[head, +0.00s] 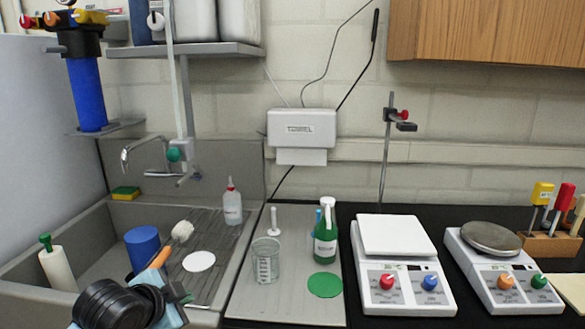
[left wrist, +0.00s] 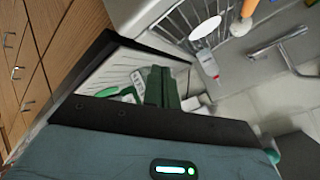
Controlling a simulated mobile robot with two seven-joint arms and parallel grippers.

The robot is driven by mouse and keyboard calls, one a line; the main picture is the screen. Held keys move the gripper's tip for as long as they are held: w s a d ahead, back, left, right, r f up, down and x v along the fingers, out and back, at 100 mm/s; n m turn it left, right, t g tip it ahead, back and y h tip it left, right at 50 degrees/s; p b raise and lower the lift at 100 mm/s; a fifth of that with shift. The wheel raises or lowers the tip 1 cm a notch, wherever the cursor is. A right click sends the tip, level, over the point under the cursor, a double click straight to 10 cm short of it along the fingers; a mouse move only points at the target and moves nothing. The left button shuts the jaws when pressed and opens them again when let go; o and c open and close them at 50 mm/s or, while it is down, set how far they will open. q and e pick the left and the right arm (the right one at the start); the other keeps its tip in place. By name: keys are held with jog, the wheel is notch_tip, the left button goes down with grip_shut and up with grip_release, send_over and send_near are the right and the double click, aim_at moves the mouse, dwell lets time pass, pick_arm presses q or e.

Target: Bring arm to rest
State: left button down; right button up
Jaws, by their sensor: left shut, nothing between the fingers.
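My left gripper (head: 187,298) is low in the head view, in front of the sink's right end and the draining rack. Its black wrist and light blue body come in from the bottom left. Its dark green fingers show in the left wrist view (left wrist: 161,84), together and with nothing between them. It holds nothing, and I cannot tell whether it touches anything. My right gripper is in neither view.
The sink (head: 85,215) holds a blue cup (head: 142,248). A brush (head: 178,238) and a white disc (head: 199,261) lie by the draining rack (head: 222,248).

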pick_arm(q)
jog(key=s+f+n+g, duration=0.4)
jog(key=s+f+n, duration=0.1)
jog(key=s+f, duration=1.1)
jog(key=s+a+f+n+g+y, duration=0.1)
jog(key=s+f+n+g, duration=0.15)
jog(key=s, duration=0.75)
jog(key=s+f+n+g+y, duration=0.1)
jog(key=s+f+n, duration=0.25)
jog(key=s, duration=0.65)
jog(key=w+d+f+m+t+h, duration=0.1)
jog(key=w+d+f+t, duration=0.1)
jog(key=w+f+t, duration=0.4)
notch_tip(320, 180, down, 4)
jog(key=shift+w+f+t+h, duration=0.2)
jog(key=shift+t+h, duration=0.1)
jog(key=shift+t, duration=0.25)
jog(key=shift+r, duration=0.1)
